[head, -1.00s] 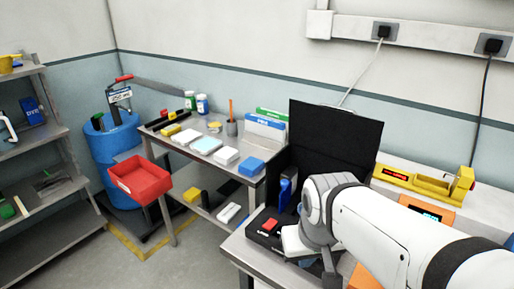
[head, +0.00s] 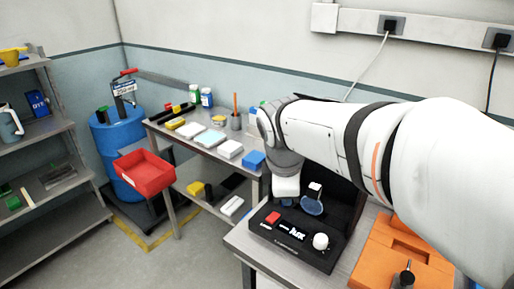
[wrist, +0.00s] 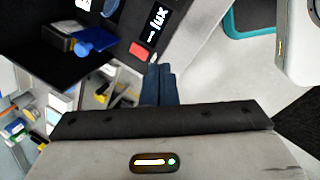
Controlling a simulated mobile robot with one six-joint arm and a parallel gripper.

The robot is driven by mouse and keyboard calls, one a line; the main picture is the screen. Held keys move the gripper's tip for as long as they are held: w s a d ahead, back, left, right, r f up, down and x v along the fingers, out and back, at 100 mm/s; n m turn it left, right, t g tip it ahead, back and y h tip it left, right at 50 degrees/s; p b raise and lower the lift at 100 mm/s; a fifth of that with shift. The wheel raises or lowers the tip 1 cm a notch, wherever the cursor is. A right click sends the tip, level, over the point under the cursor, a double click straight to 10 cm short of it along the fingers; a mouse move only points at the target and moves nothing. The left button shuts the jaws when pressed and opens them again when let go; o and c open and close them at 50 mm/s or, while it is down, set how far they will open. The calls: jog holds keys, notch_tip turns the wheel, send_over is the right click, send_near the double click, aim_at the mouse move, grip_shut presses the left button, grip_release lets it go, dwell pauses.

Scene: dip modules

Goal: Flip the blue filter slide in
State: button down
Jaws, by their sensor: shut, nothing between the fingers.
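The black lux meter box (head: 298,248) stands on the near bench, with a lit display, a red button and a white knob. A blue round filter (head: 312,206) with a white tab above it shows over the back of the box; I take this for the filter slide, and cannot tell whether it is in or out. My gripper (head: 284,203) is just left of the filter, apart from it in this view, fingertips hard to make out. In the wrist view my gripper's fingers (wrist: 158,84) are shut and empty, near the red button and the display (wrist: 158,24).
A dark upright panel stands behind the box, partly covered by my arm. An orange case (head: 400,255) stands to the right on the bench. The back table (head: 190,150) holds several small boxes. A red bin (head: 146,174) is at the left.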

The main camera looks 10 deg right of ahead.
jog(key=w+a+r+n+h, duration=0.1)
jog(key=w+a+r+n, duration=0.2)
jog(key=w+n, duration=0.4)
jog(key=n, duration=0.4)
jog(key=shift+w+a+r+n+t, duration=0.2)
jog(key=shift+w+r+n+t, duration=0.1)
jog(key=shift+w+r+n, duration=0.1)
jog(key=shift+f, duration=0.1)
jog(key=w+d+f, duration=0.5)
jog(key=f, duration=0.4)
jog(key=shift+w+d, duration=0.2)
jog(key=shift+d, duration=0.05)
